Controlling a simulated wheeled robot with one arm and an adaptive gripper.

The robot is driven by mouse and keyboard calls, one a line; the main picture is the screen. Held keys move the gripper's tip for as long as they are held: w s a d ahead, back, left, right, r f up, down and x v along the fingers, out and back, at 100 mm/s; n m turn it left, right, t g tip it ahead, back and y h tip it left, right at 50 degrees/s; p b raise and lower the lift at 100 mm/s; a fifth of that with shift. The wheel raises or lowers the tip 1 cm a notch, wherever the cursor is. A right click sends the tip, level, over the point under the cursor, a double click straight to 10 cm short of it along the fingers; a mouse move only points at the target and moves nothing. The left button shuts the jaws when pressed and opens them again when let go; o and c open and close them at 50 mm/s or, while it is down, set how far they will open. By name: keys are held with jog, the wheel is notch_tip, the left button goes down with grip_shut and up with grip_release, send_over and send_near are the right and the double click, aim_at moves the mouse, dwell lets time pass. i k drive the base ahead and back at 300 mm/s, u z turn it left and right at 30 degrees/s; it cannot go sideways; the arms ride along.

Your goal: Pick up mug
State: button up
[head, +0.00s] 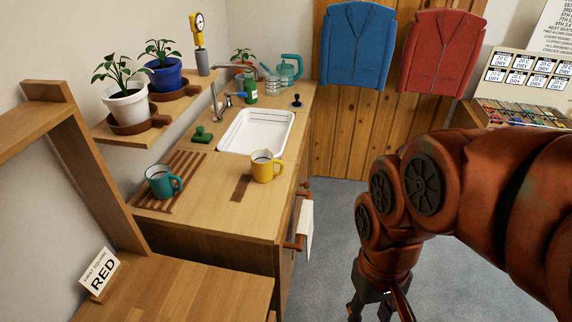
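A yellow mug (264,167) stands upright on the wooden counter in front of the white sink, its handle to the right. A teal mug (161,182) stands upright on a slatted wooden rack at the counter's left, its handle also to the right. My gripper (378,312) is at the bottom of the head view, over the floor to the right of the counter and apart from both mugs. Its fingertips are cut off by the frame edge, so its opening is unclear.
A wall shelf (118,133) with potted plants overhangs the left. A towel (306,231) hangs at the counter front.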

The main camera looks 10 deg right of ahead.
aim_at(268, 167)
jog(key=z, duration=0.6)
jog(key=i, duration=0.65)
jog(key=u, duration=1.85)
